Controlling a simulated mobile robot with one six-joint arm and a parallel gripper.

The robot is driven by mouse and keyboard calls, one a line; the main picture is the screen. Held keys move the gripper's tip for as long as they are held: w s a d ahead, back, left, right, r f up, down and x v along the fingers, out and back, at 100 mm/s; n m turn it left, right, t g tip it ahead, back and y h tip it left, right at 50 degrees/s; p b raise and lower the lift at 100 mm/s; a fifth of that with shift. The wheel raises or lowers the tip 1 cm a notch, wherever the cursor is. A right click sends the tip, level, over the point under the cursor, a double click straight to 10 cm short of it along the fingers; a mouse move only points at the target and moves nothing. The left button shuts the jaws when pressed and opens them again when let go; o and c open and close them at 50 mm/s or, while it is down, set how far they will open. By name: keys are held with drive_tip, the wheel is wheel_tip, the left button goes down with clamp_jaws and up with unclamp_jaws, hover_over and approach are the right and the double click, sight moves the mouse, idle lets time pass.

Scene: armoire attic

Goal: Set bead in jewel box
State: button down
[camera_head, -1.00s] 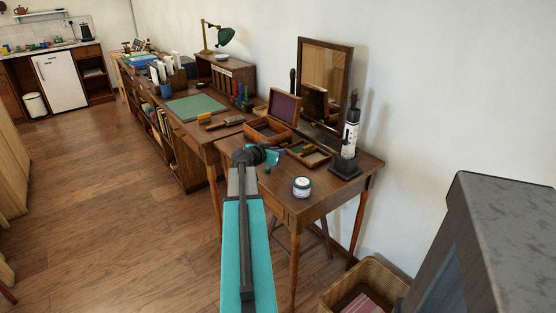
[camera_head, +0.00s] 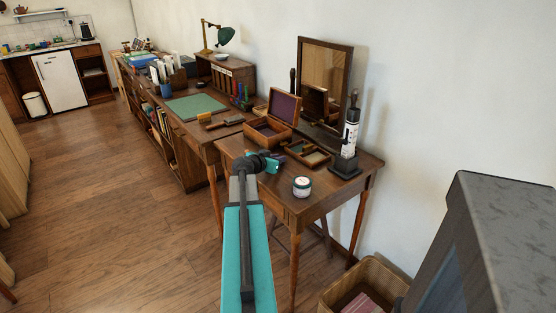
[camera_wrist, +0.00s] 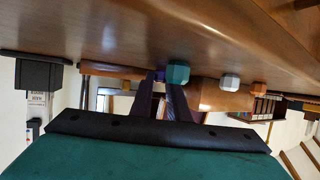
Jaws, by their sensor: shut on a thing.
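My gripper (camera_wrist: 162,88) is shut on a small purple thing (camera_wrist: 158,81), which seems to be the bead; the fingers hide much of it. The wrist view is upside down, with the tabletop above. In the head view my gripper (camera_head: 273,166) is over the dressing table, in front of the jewel box, with its fingertips hidden. The jewel box (camera_head: 264,135) is brown wood, its purple-lined lid (camera_head: 284,108) raised.
A shallow divided tray (camera_head: 318,160) lies right of the jewel box. A mirror (camera_head: 325,75) stands behind. A bottle on a black stand (camera_head: 346,166) is at the right, a round white-lidded jar (camera_head: 302,187) in front. The table's front corner is bare.

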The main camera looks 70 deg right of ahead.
drive_tip(key=shift+f, duration=0.15)
drive_tip(key=c, duration=1.7)
unclamp_jaws()
drive_tip(key=shift+r, duration=0.2)
drive_tip(key=shift+v, duration=6)
drive_tip(key=shift+o, duration=0.6)
